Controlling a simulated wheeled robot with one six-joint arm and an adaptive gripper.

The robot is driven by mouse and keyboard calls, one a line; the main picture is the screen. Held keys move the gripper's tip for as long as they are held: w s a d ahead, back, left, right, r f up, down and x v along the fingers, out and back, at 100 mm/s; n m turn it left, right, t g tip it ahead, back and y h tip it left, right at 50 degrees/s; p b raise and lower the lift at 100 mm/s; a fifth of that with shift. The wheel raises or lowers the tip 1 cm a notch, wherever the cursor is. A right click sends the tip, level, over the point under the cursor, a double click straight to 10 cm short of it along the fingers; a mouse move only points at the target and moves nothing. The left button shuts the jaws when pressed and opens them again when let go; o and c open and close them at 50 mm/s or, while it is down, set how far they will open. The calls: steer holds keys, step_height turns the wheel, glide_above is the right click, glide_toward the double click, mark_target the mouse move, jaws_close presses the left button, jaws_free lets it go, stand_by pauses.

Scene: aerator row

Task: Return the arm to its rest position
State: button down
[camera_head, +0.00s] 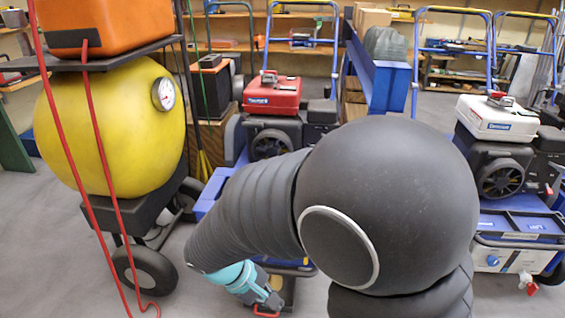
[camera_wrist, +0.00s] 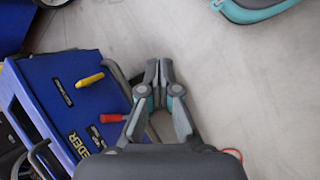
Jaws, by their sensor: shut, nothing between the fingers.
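My gripper (camera_wrist: 159,70) is shut and empty in the wrist view, its two fingertips together above the grey floor. A blue machine panel (camera_wrist: 50,68) with a yellow lever (camera_wrist: 90,79) and a red lever (camera_wrist: 113,118) lies just left of the fingers. In the head view my dark ribbed arm bends across the middle and points down to the left. My gripper, partly in view there (camera_head: 266,298), is low near the blue machine base. The large black arm joint hides much of the centre.
A yellow tank (camera_head: 110,125) with a gauge stands on wheels at left, red hoses hanging before it. A red-topped engine machine (camera_head: 272,95) stands behind my arm, a white-topped one (camera_head: 497,118) at right. Clear floor (camera_wrist: 255,85) shows right of the fingers.

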steer(key=s+d+r+m+t+y+p, duration=0.2)
steer(key=d+r+m, duration=0.3)
steer(key=d+r, duration=0.4)
steer(key=s+d+r+m+t+y+p, duration=0.2)
steer(key=s+d+r+m+y+p, duration=0.2)
steer(key=d+r, duration=0.5)
step_height(320, 180, up, 7)
steer(key=shift+s+r+m+t+p, duration=0.1)
steer(key=shift+s+m+t+p, duration=0.1)
steer(key=shift+m+t+p, duration=0.25)
